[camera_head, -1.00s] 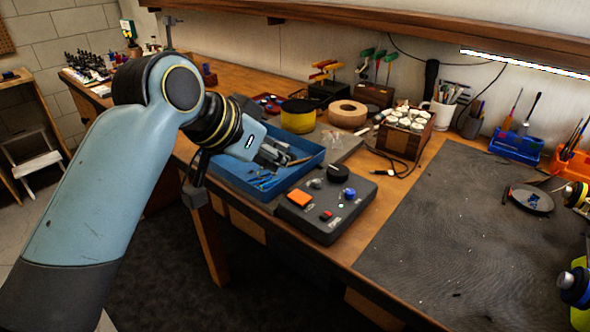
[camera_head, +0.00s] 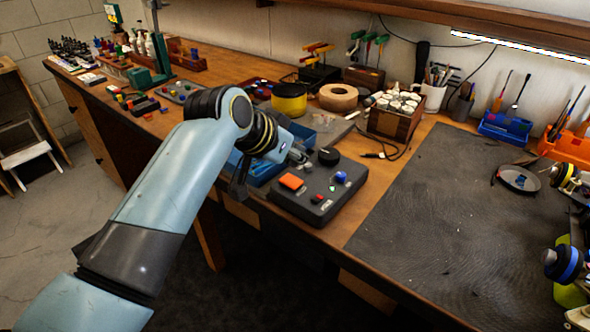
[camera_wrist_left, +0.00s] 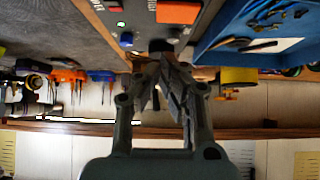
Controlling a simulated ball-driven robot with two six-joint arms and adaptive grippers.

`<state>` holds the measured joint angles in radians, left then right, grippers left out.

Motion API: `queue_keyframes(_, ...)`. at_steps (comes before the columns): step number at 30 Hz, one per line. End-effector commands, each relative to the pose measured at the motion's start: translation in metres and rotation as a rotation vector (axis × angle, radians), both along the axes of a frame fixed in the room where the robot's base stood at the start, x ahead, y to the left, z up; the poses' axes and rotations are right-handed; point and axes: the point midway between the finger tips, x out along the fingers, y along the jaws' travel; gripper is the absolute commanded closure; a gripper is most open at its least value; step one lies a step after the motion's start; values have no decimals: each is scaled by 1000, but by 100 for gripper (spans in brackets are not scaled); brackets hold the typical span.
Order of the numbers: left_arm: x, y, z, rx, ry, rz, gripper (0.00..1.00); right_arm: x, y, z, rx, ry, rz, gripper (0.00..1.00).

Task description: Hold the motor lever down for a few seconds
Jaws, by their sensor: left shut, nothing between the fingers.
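A dark control box (camera_head: 290,207) lies at the bench's front edge. It carries an orange button (camera_head: 291,182), a small red switch (camera_head: 317,198), a blue knob (camera_head: 341,177), a black round knob (camera_head: 328,156) and a lit green light (camera_head: 332,188). A small grey knob (camera_head: 308,168) sits near the fingers. I cannot tell which control is the motor lever. My left gripper (camera_head: 301,156) is shut and empty over the box's back left. In the wrist view, its fingertips (camera_wrist_left: 166,58) partly cover the black knob; contact is unclear. My right gripper is out of view.
A wooden box of white jars (camera_head: 398,112) and a tape roll (camera_head: 337,96) stand farther back. The dark mat (camera_head: 430,230) is mostly bare; wheel-like parts (camera_head: 563,264) stand at its right.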

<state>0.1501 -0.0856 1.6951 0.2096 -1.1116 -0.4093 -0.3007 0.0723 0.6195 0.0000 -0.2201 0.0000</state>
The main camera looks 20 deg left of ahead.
Motion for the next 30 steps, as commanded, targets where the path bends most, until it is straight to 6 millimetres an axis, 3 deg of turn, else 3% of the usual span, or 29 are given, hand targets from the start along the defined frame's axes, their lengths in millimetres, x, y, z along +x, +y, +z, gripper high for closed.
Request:
queue_keyframes(3,-2,1,-20,1,4,1,100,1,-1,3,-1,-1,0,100)
queue_keyframes(9,-2,1,-36,0,1,0,100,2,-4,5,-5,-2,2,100)
queue_keyframes(30,-3,-2,-48,1,2,0,100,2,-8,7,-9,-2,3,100)
